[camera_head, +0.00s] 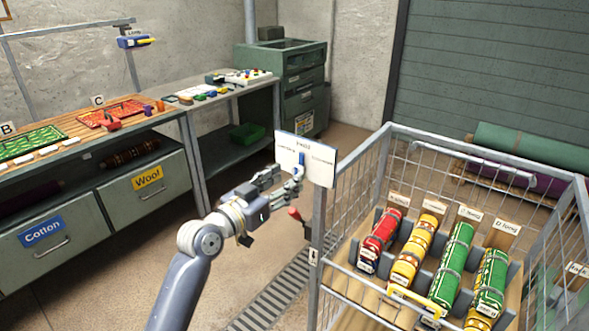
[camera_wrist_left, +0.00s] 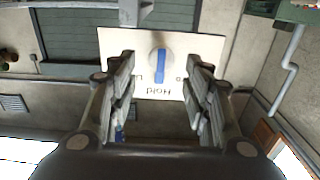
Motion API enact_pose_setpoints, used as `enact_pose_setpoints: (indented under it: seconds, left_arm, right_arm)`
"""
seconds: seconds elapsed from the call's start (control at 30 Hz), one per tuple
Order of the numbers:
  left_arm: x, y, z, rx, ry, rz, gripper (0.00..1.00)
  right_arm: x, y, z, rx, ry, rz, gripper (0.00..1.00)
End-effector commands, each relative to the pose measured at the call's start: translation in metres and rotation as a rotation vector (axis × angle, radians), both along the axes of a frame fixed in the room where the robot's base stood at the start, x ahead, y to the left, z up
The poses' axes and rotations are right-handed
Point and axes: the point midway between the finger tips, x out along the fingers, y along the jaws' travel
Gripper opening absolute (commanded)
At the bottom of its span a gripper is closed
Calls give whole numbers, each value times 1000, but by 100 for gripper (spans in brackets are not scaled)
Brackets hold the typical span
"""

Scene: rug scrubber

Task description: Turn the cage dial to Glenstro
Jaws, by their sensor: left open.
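The cage dial is a blue bar knob (camera_head: 301,161) on a white plate (camera_head: 318,170) fixed at the cage's left corner post. The wrist view shows the plate (camera_wrist_left: 112,42) upside down, with the blue knob (camera_wrist_left: 160,66) upright in the picture, lined up with the word "Hold". The side labels are partly hidden or too small to read. My left gripper (camera_head: 291,178) is in front of the plate. Its fingers (camera_wrist_left: 160,72) are open, one on each side of the knob, with nothing between them visibly gripped; I cannot tell whether they touch it. My right gripper is not in view.
The wire cage (camera_head: 456,152) holds several red, yellow and green rolls beside small signs. A red-handled lever (camera_head: 295,214) is below the plate. A workbench (camera_head: 188,109) with trays and drawers stands at left. A floor grate (camera_head: 268,300) runs beside the cage.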

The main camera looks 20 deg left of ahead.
Motion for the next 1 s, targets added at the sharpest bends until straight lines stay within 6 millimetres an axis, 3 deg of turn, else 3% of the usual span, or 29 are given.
enact_pose_setpoints:
  seconds: [0.1,0.3,0.67,0.87,1.0]
  left_arm:
    - [19,-7,3,-2,0,0,45]
    - [38,-13,0,0,1,1,45]
    - [42,-15,-1,1,0,1,45]
    - [42,-15,-1,1,1,1,4]
    - [42,-15,-1,1,1,1,3]
  right_arm:
    - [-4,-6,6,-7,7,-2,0]
    - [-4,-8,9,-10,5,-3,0]
    - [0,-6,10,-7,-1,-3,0]
    - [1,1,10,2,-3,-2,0]
    - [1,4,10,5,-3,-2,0]
